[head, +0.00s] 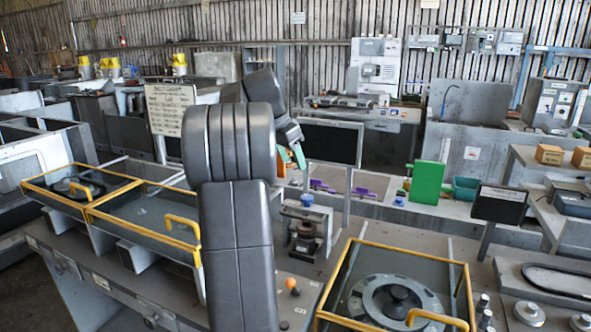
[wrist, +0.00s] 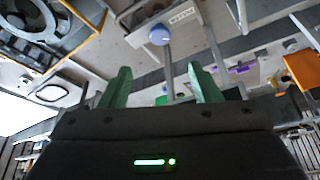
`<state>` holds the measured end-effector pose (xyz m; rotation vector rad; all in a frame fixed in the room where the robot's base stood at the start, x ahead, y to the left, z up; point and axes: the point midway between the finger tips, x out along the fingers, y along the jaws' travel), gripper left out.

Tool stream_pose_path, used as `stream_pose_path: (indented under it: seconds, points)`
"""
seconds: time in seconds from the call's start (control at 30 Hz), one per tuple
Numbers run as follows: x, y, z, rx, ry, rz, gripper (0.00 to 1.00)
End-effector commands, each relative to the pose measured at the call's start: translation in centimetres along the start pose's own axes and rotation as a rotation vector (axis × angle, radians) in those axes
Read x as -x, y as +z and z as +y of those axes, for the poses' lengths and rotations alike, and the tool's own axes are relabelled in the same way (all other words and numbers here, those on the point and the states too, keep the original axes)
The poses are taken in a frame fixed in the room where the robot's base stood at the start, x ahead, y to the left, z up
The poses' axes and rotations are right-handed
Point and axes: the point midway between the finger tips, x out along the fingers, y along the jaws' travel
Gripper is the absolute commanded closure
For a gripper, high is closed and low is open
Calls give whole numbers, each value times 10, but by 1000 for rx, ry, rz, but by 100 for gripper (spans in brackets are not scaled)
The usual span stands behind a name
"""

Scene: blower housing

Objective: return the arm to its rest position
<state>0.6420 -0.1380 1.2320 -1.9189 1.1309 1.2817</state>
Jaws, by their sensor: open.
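My dark grey arm (head: 235,220) rises through the middle of the head view and folds over at the top. My gripper (head: 291,157) is partly hidden behind it, with green fingers showing just to the right of the arm. In the wrist view my gripper (wrist: 161,82) shows two green fingers standing apart, with nothing between them. The fingers touch nothing that I can see. A small press with a blue knob (head: 306,200) stands on the bench below the gripper; the blue knob also shows beyond the fingers in the wrist view (wrist: 159,35).
Yellow-framed guards (head: 325,310) stand on the bench either side of the arm. A sign (head: 172,110) is left, a dark panel (head: 330,143) close right of the gripper. A green block (head: 427,182), purple parts (head: 362,192) and a small dark screen (head: 499,204) lie further right.

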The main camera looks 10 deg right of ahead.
Motion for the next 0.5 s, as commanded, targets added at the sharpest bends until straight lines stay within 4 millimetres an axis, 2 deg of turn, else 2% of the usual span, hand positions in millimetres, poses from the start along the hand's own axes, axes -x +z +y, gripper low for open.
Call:
stream_pose_path:
  seconds: [0.33, 0.5]
  points:
    - [4, 0, 0, 0, 1, 0, 43]
    - [-1, 0, 0, 0, 2, -1, 43]
